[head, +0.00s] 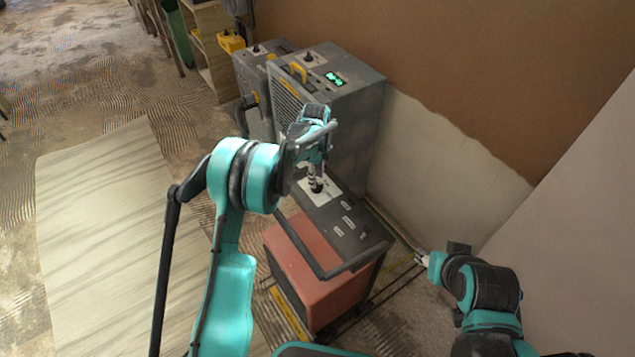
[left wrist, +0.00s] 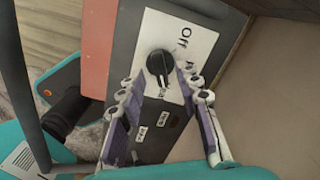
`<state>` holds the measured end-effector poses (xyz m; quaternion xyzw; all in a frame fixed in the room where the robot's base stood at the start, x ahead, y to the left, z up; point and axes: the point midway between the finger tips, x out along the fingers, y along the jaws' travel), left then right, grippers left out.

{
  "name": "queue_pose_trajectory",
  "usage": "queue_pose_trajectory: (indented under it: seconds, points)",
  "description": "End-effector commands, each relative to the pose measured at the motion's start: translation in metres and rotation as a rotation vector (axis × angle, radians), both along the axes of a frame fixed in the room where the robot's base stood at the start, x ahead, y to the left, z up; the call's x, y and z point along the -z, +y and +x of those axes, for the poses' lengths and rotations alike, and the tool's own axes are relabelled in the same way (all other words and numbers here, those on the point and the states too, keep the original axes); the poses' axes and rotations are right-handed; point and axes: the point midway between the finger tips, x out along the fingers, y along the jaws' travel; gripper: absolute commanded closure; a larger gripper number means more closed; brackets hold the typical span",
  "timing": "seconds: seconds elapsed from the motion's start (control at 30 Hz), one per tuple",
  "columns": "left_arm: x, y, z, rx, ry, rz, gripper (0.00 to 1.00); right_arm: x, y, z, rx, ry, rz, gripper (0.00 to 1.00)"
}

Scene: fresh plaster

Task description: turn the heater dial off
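The heater (head: 305,270) has a red body and a dark grey top panel. Its black dial (head: 316,186) sits on a white plate on that panel. In the left wrist view the dial (left wrist: 160,64) is near the middle, with a pale mark at its lower side. The word "Off" (left wrist: 184,36) is printed up and right of it. My left gripper (head: 316,172) is over the dial. In the wrist view its fingers (left wrist: 157,78) are apart, one on each side of the dial; I cannot tell whether they touch it. My right gripper (head: 424,258) is low at the right, away from the heater.
A tall grey machine (head: 350,125) with green lights stands behind the heater, close to the wall (head: 450,60). A pale board (head: 100,210) lies on the floor at left. A wooden shelf (head: 212,55) stands at the back.

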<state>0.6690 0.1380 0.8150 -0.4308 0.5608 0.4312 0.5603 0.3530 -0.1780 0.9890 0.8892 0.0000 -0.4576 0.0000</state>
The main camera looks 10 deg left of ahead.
Motion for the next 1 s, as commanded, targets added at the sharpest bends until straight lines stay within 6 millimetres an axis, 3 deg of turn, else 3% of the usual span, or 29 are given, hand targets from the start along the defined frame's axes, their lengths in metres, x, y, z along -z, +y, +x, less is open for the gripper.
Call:
queue_pose_trajectory:
  seconds: [0.03, 0.2, 0.5, 0.63, 1.0]
  points:
    - [0.01, 0.0, 0.0, 0.0, 0.0, 0.0, 0.66, 0.005, 0.0, 0.0, 0.0, 0.0, 0.0, 0.6]
    - [0.025, 0.0, 0.0, -0.001, 0.0, 0.0, 0.66, 0.01, 0.0, 0.0, 0.0, 0.0, 0.0, 0.6]
    - [0.026, 0.0, 0.0, -0.002, -0.001, 0.0, 0.66, 0.009, 0.0, 0.0, 0.0, 0.0, 0.0, 0.6]
    - [0.026, 0.0, 0.0, -0.002, -0.001, 0.0, 0.98, 0.009, 0.0, 0.0, 0.0, 0.0, 0.0, 0.6]
    - [0.026, 0.0, 0.0, -0.019, -0.001, 0.0, 1.0, 0.009, 0.0, 0.0, 0.0, 0.0, 0.0, 0.6]
